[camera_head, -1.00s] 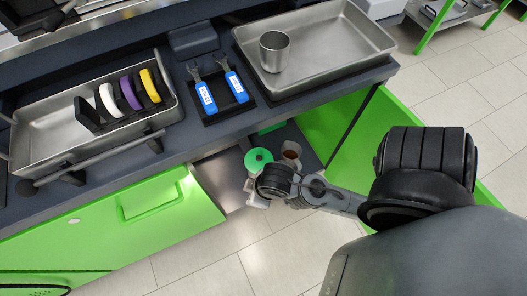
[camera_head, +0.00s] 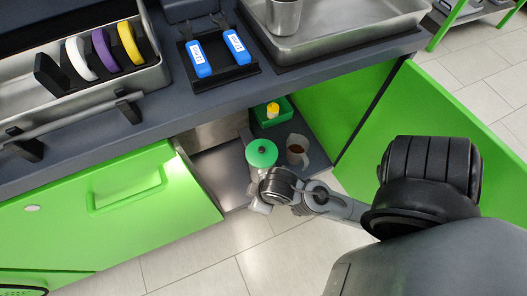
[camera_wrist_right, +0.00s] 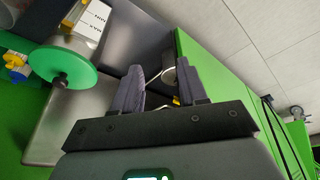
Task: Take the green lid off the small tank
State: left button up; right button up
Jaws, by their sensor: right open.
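The green lid (camera_head: 261,153) is a round disc with a dark knob. It sits on the small tank inside the open cabinet; the tank is mostly hidden in the head view. In the right wrist view the lid (camera_wrist_right: 62,68) is at the left, on the pale tank body (camera_wrist_right: 88,25) with a MAX/MIN label. My right gripper (camera_wrist_right: 160,72) is open, its two dark fingers to the right of the lid, apart from it. In the head view my right wrist hides most of the gripper, just below the lid. My left gripper is not in view.
A jug with brown liquid (camera_head: 297,146) stands right beside the tank. A green box (camera_head: 284,105) with a yellow-capped item (camera_head: 272,109) is behind. The open green door (camera_head: 415,130) bounds the right, the green drawer front (camera_head: 110,205) the left. The worktop edge overhangs above.

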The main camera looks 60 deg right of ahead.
dwell(0.3)
jog(key=shift+o, duration=1.3)
jog(key=shift+d, duration=0.1)
